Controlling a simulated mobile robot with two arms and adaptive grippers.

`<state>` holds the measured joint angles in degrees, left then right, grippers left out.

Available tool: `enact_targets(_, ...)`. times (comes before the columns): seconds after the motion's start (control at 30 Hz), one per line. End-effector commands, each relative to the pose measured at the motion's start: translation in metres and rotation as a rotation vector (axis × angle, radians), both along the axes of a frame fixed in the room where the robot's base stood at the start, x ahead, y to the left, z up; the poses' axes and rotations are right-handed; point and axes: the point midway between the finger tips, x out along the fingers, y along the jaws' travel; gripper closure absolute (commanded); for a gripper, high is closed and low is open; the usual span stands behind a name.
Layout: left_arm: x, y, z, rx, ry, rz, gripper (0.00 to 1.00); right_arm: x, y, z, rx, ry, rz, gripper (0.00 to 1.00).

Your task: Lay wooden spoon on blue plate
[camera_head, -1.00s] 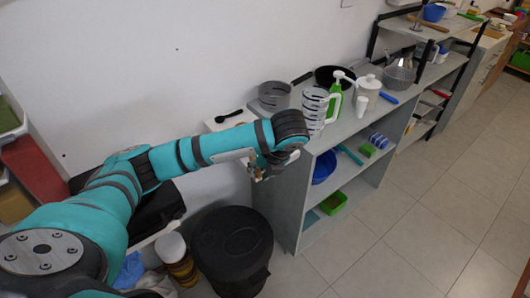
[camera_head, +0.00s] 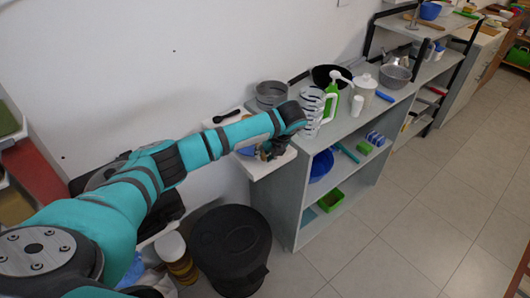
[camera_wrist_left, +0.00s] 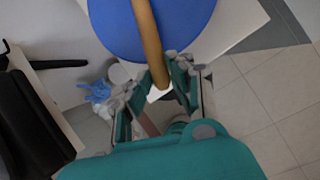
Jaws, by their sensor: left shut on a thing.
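The blue plate (camera_wrist_left: 185,18) lies on a white surface and fills the top middle of the left wrist view. In the head view only a sliver of the plate (camera_head: 247,151) shows below my left forearm. My left gripper (camera_wrist_left: 155,82) is shut on the wooden spoon (camera_wrist_left: 150,42), whose long handle runs from between the fingers up across the plate. The spoon's far end is outside the wrist view. Whether the spoon touches the plate I cannot tell. In the head view the left gripper (camera_head: 270,150) hangs over the white surface's front edge. My right gripper is not in view.
The white surface (camera_head: 262,168) also bears a black spoon (camera_head: 227,115). A black bin (camera_head: 230,245) stands on the floor below.

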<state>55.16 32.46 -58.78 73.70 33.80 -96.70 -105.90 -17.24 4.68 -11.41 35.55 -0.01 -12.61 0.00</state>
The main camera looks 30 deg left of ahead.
Motion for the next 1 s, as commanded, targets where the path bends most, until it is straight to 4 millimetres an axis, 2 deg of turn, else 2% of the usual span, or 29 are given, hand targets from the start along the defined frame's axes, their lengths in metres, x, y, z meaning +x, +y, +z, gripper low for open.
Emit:
enact_targets(0.1, -0.001, -0.001, -0.001, -0.001, 0.002, -0.001, 1.00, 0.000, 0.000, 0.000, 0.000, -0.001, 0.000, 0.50)
enact_targets(0.13, -0.001, -0.001, -0.001, -0.002, 0.003, -0.001, 0.76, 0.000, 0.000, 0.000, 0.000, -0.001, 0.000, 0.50)
enact_targets(0.3, -0.001, -0.001, -0.001, -0.002, 0.003, -0.001, 0.57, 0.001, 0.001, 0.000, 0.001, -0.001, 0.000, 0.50)
enact_targets(0.53, -0.001, -0.001, 0.000, -0.001, 0.002, -0.001, 0.57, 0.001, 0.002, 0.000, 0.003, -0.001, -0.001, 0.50)
enact_targets(0.67, -0.001, -0.004, 0.007, -0.002, 0.000, -0.001, 0.57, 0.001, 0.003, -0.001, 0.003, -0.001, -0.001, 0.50)
enact_targets(0.77, -0.002, -0.011, 0.021, -0.002, -0.003, -0.003, 0.57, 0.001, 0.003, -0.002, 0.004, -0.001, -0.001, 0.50)
enact_targets(1.0, -0.010, -0.032, 0.067, -0.002, -0.003, -0.003, 0.57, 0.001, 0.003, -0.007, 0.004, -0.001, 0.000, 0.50)
